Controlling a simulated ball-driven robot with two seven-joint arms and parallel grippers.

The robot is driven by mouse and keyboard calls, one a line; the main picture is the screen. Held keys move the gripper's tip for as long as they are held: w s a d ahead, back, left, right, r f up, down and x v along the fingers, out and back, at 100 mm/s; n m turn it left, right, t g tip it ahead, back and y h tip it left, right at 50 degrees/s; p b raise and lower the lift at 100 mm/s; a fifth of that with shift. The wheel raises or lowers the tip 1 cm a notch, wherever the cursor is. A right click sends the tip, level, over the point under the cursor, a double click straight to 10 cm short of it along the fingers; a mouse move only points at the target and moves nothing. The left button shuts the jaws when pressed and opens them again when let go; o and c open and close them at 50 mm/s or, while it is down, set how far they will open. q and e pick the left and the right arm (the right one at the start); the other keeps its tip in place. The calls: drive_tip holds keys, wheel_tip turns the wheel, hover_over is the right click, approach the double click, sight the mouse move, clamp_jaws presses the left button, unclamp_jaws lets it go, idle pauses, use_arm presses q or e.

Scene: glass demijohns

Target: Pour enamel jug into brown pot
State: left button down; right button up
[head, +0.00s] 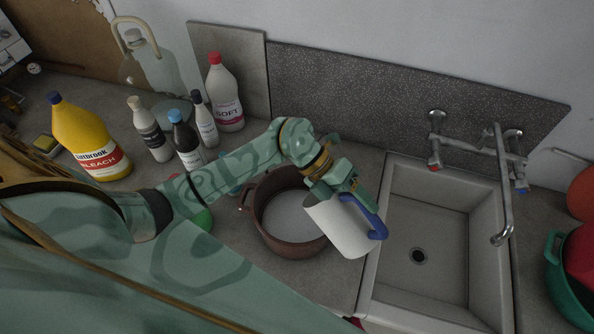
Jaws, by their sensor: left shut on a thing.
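The enamel jug (338,226) is white with a blue handle (373,222). My left gripper (337,190) is shut on the jug and holds it tilted, over the right side of the brown pot. The brown pot (260,222) stands on the counter left of the sink, and a pale grey-white surface (287,212) shows inside it. The jug hides the pot's right side. The jug's mouth and contents cannot be made out, and no stream is visible. My right gripper does not show.
The sink (425,235) with its tap (500,190) lies just right of the jug. A yellow bleach bottle (88,140), several other bottles and a glass demijohn (150,72) stand at the back left.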

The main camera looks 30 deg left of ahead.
sight(386, 228)
use_arm(q)
drive_tip(key=d+r+y+p, duration=0.1)
drive_tip(key=p, duration=0.1)
drive_tip(key=shift+r+p, duration=0.35)
drive_tip(key=shift+s+d+f+y+b, duration=0.1)
drive_tip(key=shift+d+f+y+b, duration=0.45)
drive_tip(key=shift+d+f+y, duration=0.45)
drive_tip(key=d+y, duration=0.1)
drive_tip(key=d, duration=0.1)
drive_tip(key=d+y, duration=0.1)
drive_tip(key=y, duration=0.1)
drive_tip(key=shift+s+d+r+t, duration=0.2)
drive_tip(key=shift+d+t, duration=0.15)
drive_tip(key=shift+t, duration=0.05)
drive_tip(key=shift+d+f+m+y, duration=0.3)
drive_tip(key=shift+d+f+y, duration=0.1)
drive_tip(key=shift+d+y, duration=0.25)
drive_tip(key=shift+s+d+f+t+y, duration=0.15)
drive_tip(key=shift+d+f+y, duration=0.3)
drive_tip(key=shift+y, duration=0.3)
drive_tip(key=shift+s+d+f+t+y, duration=0.15)
drive_tip(key=shift+d+f+y, duration=0.2)
drive_tip(key=shift+f+y, duration=0.25)
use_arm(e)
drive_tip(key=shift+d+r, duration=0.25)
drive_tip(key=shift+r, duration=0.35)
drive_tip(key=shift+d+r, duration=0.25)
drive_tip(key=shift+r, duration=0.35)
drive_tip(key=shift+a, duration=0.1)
